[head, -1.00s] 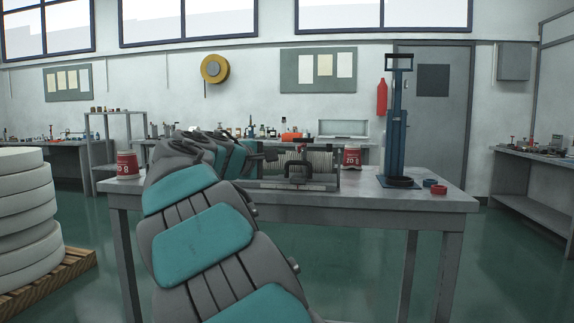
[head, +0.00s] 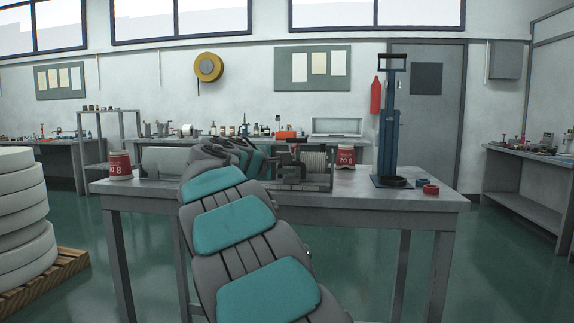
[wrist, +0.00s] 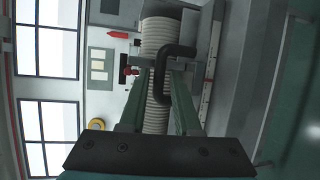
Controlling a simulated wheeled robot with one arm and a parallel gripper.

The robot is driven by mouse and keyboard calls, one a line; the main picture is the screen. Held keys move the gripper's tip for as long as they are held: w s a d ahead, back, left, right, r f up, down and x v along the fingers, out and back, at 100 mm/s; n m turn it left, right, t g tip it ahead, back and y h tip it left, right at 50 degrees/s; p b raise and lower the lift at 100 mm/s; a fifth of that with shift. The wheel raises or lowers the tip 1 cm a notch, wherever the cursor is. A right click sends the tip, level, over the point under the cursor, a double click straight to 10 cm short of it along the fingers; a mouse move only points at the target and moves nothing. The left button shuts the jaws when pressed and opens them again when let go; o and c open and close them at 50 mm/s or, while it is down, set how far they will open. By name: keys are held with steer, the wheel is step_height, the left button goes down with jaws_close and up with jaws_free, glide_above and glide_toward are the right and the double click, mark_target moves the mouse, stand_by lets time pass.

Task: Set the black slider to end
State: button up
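The black slider (head: 293,174) is a bent dark handle on the front of a bench machine (head: 318,170) with a ribbed, pale cylinder. In the wrist view the black slider (wrist: 160,72) shows as a thick bent bar in front of the ribbed cylinder (wrist: 158,28). My gripper (wrist: 161,77) is open, with its two green fingers apart. The handle's long arm appears between the fingers in the picture; I see no finger closed on it, and the depth gap is unclear.
The machine stands on a grey table (head: 400,200). A red can (head: 120,166) is at the left, another red can (head: 345,158) behind the machine. A tall blue press (head: 391,130) and a red ring (head: 430,189) are at the right. White discs (head: 20,220) are stacked at far left.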

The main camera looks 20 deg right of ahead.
jaws_close()
stand_by(1.1)
